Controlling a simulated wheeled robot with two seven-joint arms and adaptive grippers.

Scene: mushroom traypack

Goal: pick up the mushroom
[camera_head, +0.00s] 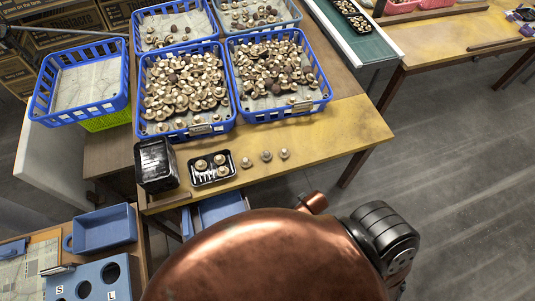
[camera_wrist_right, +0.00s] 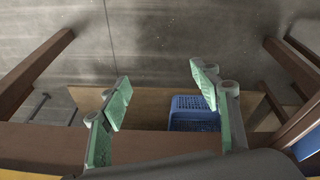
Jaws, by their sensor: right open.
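Three loose mushrooms stand in a row on the yellow table to the right of the black tray (camera_head: 212,169) in the head view: a left one (camera_head: 246,162), a middle one (camera_head: 266,156) and a right one (camera_head: 284,154). The black tray holds several mushrooms. My right gripper (camera_wrist_right: 160,100) shows in the right wrist view with its green fingers wide apart and nothing between them. It points toward the floor and a low wooden shelf, and no mushroom shows there. My left gripper is not in view.
Blue baskets (camera_head: 187,132) full of mushrooms stand behind the tray. A stack of black trays (camera_head: 156,164) is at its left. The yellow table (camera_head: 345,130) is clear at the right. In the wrist view a blue crate (camera_wrist_right: 193,113) sits beyond the fingers, between brown table legs.

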